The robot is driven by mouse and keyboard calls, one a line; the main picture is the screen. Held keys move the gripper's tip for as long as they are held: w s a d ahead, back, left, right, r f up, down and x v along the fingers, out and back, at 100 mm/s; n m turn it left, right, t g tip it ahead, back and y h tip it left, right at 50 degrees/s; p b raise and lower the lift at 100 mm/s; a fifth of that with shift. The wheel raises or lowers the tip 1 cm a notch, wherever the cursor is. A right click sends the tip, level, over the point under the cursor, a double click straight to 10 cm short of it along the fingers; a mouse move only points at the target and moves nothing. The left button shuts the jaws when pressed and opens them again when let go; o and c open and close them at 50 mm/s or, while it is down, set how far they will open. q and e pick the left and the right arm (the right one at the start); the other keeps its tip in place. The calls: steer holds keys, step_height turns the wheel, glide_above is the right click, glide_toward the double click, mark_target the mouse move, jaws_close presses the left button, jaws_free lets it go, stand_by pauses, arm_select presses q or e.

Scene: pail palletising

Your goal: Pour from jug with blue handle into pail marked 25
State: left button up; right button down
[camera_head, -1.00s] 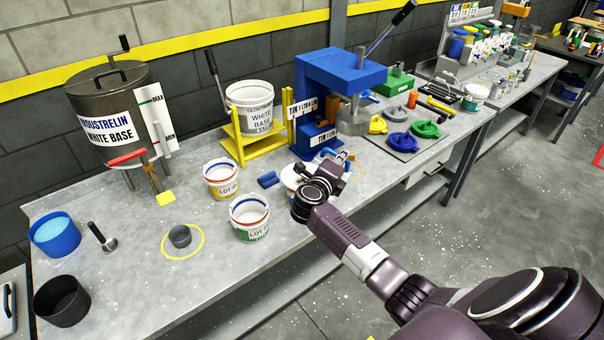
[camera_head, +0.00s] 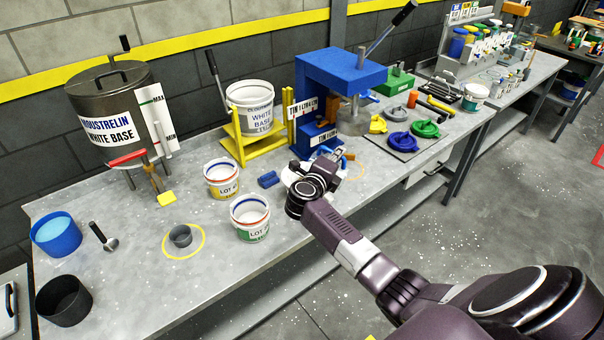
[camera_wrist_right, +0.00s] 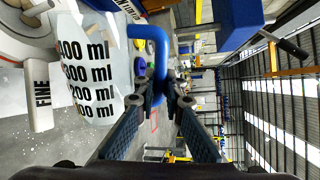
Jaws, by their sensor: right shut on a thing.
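My right gripper (camera_head: 327,163) is in front of the blue press, above the bench. In the right wrist view, the right gripper (camera_wrist_right: 172,98) is shut on the blue handle (camera_wrist_right: 157,50) of a clear jug (camera_wrist_right: 88,72) with black ml marks. The jug looks strongly tilted against the surroundings. The head view mostly hides it behind the gripper. Two white pails with LOT labels, one yellow-banded (camera_head: 221,181) and one green-banded (camera_head: 250,222), stand left of the gripper. I cannot read 25 on either. My left gripper is not in view.
The blue press (camera_head: 340,78) stands close behind the gripper. A white-base pail (camera_head: 250,92) sits on a yellow stand (camera_head: 233,145). Coloured lids (camera_head: 397,140) lie right of the press.

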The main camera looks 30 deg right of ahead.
mark_target(329, 149)
steer(key=shift+w+r, duration=0.1)
steer(key=shift+r, duration=0.15)
steer(key=shift+w+a+r+n+p, duration=0.25)
steer(key=shift+w+a+n+p, duration=0.15)
steer(key=shift+w, duration=0.15)
stand_by(0.4)
steer(key=shift+w+a+r+n+g+p, duration=0.3)
steer(key=shift+w+r+n+p, duration=0.25)
steer(key=shift+w+n+p, duration=0.15)
stand_by(0.9)
steer(key=shift+w+a+r+n, duration=0.25)
steer(key=shift+w+n, duration=0.05)
steer(key=shift+w, duration=0.05)
